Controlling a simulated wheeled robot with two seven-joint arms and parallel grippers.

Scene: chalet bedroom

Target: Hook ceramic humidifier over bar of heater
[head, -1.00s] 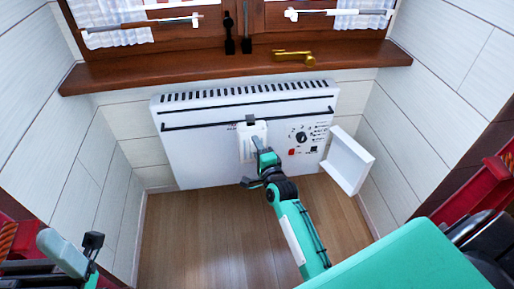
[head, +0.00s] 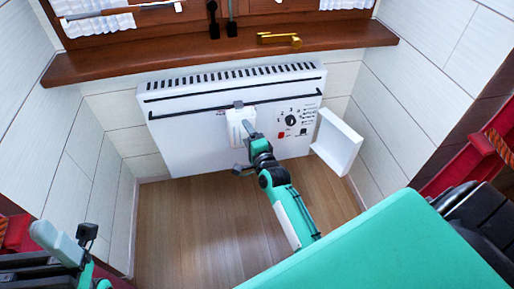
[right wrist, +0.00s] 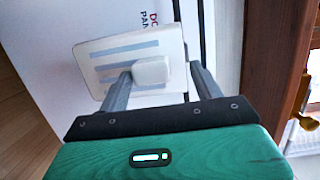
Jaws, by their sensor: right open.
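The ceramic humidifier (head: 236,131) is a white slab against the front of the white heater (head: 185,143). Its dark hook (head: 238,104) overlaps the heater's black bar (head: 190,107), and the slab appears to hang from it. In the right wrist view the humidifier (right wrist: 105,55) shows grey stripes and a rounded white knob (right wrist: 151,71). My right gripper (right wrist: 162,80) is open, its two fingers on either side of the knob with gaps visible; the head view shows it (head: 247,134) in front of the slab. My left arm is at the lower left; its fingers are not visible.
A wooden windowsill (head: 130,57) with a brass object (head: 279,39) runs above the heater. An open white flap (head: 338,142) sticks out right of the control knob (head: 291,120). Plank walls close both sides. The wooden floor (head: 185,225) is clear.

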